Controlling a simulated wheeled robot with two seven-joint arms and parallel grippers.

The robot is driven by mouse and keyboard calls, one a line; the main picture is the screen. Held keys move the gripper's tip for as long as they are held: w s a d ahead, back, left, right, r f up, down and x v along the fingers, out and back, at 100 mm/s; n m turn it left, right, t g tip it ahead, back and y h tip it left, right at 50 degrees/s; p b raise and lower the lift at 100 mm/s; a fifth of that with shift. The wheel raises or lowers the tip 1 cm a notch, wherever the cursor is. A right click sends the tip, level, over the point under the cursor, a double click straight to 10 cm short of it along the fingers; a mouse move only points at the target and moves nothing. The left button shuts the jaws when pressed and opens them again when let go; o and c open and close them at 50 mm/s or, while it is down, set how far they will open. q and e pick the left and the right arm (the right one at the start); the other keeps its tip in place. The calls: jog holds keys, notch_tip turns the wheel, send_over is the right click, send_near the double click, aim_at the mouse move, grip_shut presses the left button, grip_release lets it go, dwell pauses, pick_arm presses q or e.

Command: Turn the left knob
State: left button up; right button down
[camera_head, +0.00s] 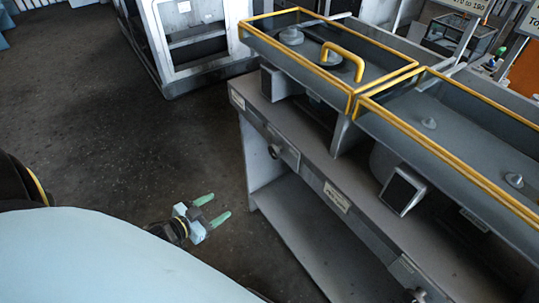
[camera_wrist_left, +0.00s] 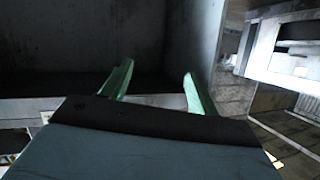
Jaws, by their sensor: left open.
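The left knob (camera_head: 274,151) is a small dark round knob on the front panel of the grey workbench (camera_head: 325,185), near its left end. A second knob (camera_head: 418,295) sits on the same front at the bottom right of the head view. My left gripper (camera_head: 218,206) has two green fingers and is open and empty. In the head view it is below and left of the left knob, apart from it, beside the bench's left end. In the left wrist view the open fingers (camera_wrist_left: 157,68) point toward a grey panel; no knob can be made out there. My right gripper is not in view.
Yellow-railed grey trays (camera_head: 385,108) stand on top of the bench. A dark display box (camera_head: 402,190) sits under the right tray. A white cabinet (camera_head: 160,45) stands behind. The dark floor (camera_head: 110,130) left of the bench is clear.

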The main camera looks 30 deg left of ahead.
aim_at(272, 154)
pick_arm(q)
jog(key=w+d+r+m+t+h, duration=0.1)
jog(key=w+d+r+h, duration=0.1)
jog(key=r, duration=0.5)
jog(key=w+d+r+m+t+h, duration=0.1)
jog(key=d+r+m+t+h, duration=0.15)
jog(key=r, duration=0.45)
jog(key=shift+n+g+h, duration=0.25)
jog(key=shift+g, duration=0.2)
jog(key=x, duration=0.4)
jog(key=b+x, duration=0.1)
jog(key=x, duration=0.7)
jog(key=shift+a+r+b, duration=0.1)
jog(key=shift+a+b, duration=0.2)
jog(key=shift+a, duration=0.05)
jog(key=shift+w+d, duration=0.2)
jog(key=shift+w, duration=0.35)
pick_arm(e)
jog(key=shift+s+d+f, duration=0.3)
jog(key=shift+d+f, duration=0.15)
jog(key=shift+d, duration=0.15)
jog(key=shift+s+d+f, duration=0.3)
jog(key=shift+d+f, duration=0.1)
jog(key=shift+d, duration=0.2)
pick_arm(q)
jog(key=shift+c, duration=0.4)
